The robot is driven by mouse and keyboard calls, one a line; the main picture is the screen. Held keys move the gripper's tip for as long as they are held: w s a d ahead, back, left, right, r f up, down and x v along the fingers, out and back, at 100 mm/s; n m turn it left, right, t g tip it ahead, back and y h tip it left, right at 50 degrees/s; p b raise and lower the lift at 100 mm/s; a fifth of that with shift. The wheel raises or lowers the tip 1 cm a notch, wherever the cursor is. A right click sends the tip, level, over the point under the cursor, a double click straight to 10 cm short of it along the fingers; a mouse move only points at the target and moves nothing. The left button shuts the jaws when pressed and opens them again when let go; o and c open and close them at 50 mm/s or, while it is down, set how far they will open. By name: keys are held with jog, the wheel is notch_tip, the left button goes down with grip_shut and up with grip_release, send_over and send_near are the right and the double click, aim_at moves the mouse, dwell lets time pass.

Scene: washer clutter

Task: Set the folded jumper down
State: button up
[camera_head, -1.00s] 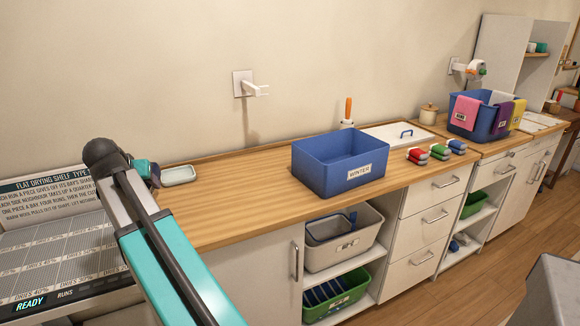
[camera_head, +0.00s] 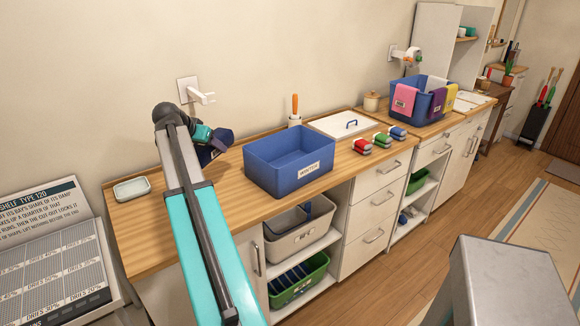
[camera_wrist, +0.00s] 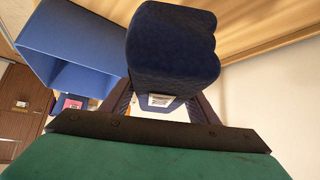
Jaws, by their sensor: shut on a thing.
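The folded jumper (camera_wrist: 172,48) is a dark navy bundle with a small white label, large in the wrist view. My gripper (camera_wrist: 160,108) is shut on it. In the head view the jumper (camera_head: 214,148) shows as a dark shape at the end of my teal arm, mostly hidden behind the gripper (camera_head: 203,134). It is held above the wooden counter (camera_head: 150,232), to the left of the blue WINTER bin (camera_head: 290,172). The bin's inside looks empty in the part I can see. The bin also shows in the wrist view (camera_wrist: 70,45).
A pale dish (camera_head: 132,189) sits on the counter's left end. A drying shelf (camera_head: 55,265) stands further left. Red, green and blue folded items (camera_head: 381,141) lie right of the bin, near a white lid (camera_head: 342,122). A wall hook (camera_head: 195,95) sticks out behind my gripper.

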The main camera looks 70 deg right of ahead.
jog(key=s+d+r+m+g+p, duration=0.2)
jog(key=s+d+m+g+p, duration=0.3)
jog(key=s+d, duration=1.2)
jog(key=s+f+p, duration=0.1)
jog(key=s+f, duration=0.3)
jog(key=s, duration=0.2)
jog(key=shift+s+d+f+m+t+y, duration=0.15)
jog(key=shift+s+f+m+t+y, duration=0.15)
jog(key=shift+f+t+y, duration=0.1)
jog(key=shift+p, duration=0.35)
jog(key=shift+f+p, duration=1.05)
jog(key=shift+f, duration=2)
jog(key=shift+f, duration=0.15)
jog(key=shift+f+p, duration=0.7)
jog(key=shift+f, duration=1.05)
